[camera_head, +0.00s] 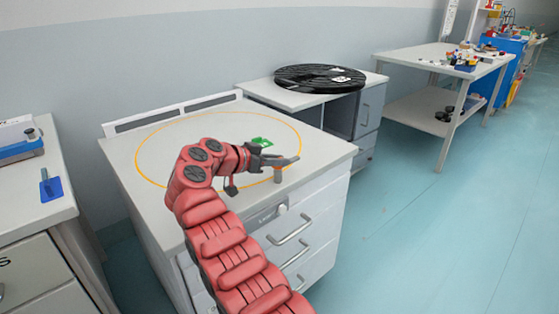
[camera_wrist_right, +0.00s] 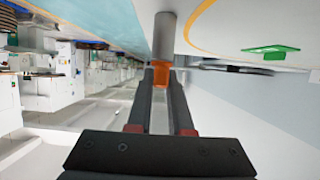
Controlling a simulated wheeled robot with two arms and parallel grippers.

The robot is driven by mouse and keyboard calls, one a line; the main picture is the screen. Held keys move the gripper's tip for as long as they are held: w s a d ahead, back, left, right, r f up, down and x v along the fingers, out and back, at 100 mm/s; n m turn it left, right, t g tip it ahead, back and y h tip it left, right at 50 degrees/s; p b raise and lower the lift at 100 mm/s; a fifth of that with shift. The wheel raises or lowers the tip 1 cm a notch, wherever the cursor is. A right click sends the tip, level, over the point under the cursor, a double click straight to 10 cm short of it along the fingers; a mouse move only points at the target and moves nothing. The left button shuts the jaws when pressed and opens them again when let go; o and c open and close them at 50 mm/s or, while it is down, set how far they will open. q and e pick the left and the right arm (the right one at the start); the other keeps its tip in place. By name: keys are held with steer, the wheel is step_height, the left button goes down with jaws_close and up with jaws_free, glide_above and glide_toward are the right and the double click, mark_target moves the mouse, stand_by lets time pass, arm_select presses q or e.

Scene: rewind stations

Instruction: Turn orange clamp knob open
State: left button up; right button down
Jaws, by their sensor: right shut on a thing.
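The orange clamp knob (camera_wrist_right: 161,74) shows in the right wrist view, at the end of a grey cylindrical post (camera_wrist_right: 165,36). My right gripper (camera_wrist_right: 160,84) is shut on the knob, with a dark finger on each side of it. In the head view my right gripper (camera_head: 283,160) is over the front right corner of the near cabinet top, at the short grey post (camera_head: 278,175). There the knob is hidden by the gripper. How far the knob is turned cannot be told. My left gripper is not in view.
The white cabinet top (camera_head: 322,153) bears an orange ring line (camera_head: 148,150) and a green tag (camera_head: 262,141). A black reel (camera_head: 318,77) lies on a cabinet behind. The floor at right is clear.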

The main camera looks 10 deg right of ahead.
steer(key=shift+f, duration=0.1)
steer(key=c, duration=0.8)
jaws_free()
steer(key=shift+d, duration=0.1)
steer(key=shift+s+a+r, duration=0.15)
steer(key=shift+a+r, duration=0.15)
steer(key=shift+a, duration=0.15)
steer(key=p+v, duration=0.3)
steer(key=v, duration=1.3)
steer(key=shift+a, duration=0.2)
